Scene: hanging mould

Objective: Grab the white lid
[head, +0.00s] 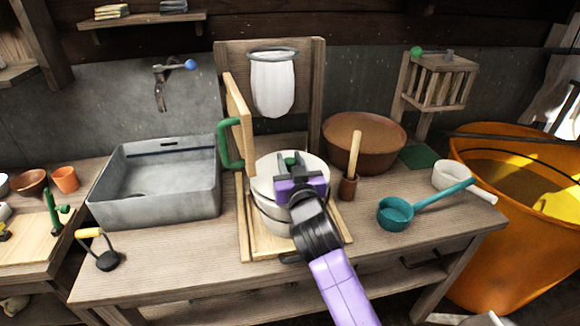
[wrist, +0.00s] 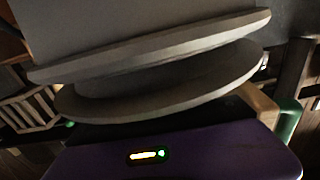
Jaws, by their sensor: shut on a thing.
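The white lid (head: 262,188) sits at the top of a white pot (head: 268,216) inside a wooden frame on the bench. My gripper (head: 291,163) comes down over the lid, its dark fingers on either side of the lid's green knob (head: 291,160). It is shut on the knob. In the wrist view the lid (wrist: 165,103) is a pale disc close in front of my purple gripper body. The pot's rim (wrist: 150,48) shows beyond it, with a dark band between them. My gripper and arm hide part of the lid and pot in the head view.
A wooden panel with a green handle (head: 228,145) stands upright just left of the pot. A white bag (head: 273,85) hangs behind. A brown bowl (head: 364,143), a wooden-handled tool (head: 352,165) and a teal ladle (head: 396,212) are right. A grey sink (head: 155,195) is left.

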